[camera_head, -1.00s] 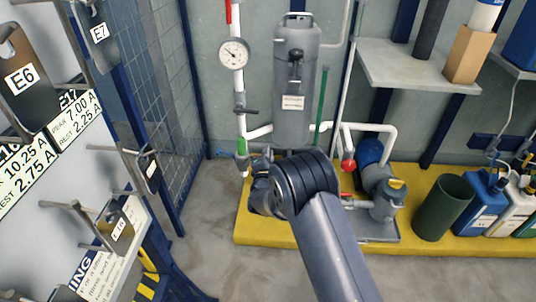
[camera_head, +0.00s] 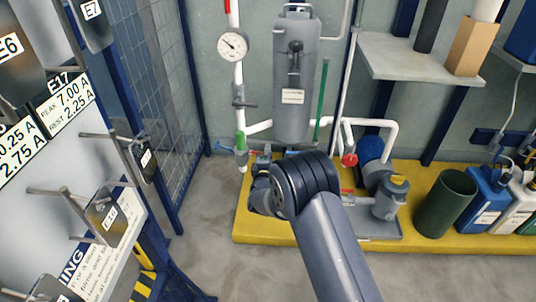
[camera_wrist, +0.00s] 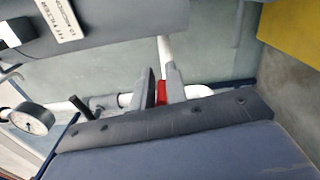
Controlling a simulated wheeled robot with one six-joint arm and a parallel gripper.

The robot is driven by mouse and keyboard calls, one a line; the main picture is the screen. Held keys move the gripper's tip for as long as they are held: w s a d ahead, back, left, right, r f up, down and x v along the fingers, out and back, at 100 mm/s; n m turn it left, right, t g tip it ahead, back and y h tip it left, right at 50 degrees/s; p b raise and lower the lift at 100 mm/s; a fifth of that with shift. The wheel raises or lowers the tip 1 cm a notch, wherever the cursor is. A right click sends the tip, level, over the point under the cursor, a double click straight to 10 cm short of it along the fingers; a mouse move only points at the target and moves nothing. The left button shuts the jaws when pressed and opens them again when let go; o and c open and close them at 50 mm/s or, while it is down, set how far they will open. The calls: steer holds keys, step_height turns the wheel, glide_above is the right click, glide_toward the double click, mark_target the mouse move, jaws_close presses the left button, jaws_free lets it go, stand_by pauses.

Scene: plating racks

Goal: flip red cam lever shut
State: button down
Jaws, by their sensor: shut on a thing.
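In the wrist view my gripper (camera_wrist: 161,90) has its two grey fingers on either side of a small red piece, the red cam lever (camera_wrist: 161,93), beside the white pipe (camera_wrist: 124,99). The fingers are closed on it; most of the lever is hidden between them. In the head view my gripper (camera_head: 262,157) is mostly hidden behind my dark wrist, just right of the green part (camera_head: 241,141) low on the upright white pipe. The red lever cannot be made out there.
A round gauge (camera_head: 232,45) and a black-handled valve (camera_head: 241,103) sit higher on the pipe. A grey cylinder (camera_head: 294,85) hangs behind. A pump (camera_head: 385,197) stands on the yellow plinth (camera_head: 268,237). A tag rack (camera_head: 85,165) stands at left.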

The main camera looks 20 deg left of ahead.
steer(key=a+f+m+b, duration=0.4)
steer(key=f+m+b, duration=0.1)
steer(key=m, duration=0.7)
steer(key=shift+s+m, duration=0.3)
steer(key=shift+s, duration=0.15)
steer(key=shift+a+r, duration=0.1)
steer(key=shift+a, duration=0.05)
steer(key=c, duration=1.4)
jaws_free()
steer(key=shift+c, duration=0.2)
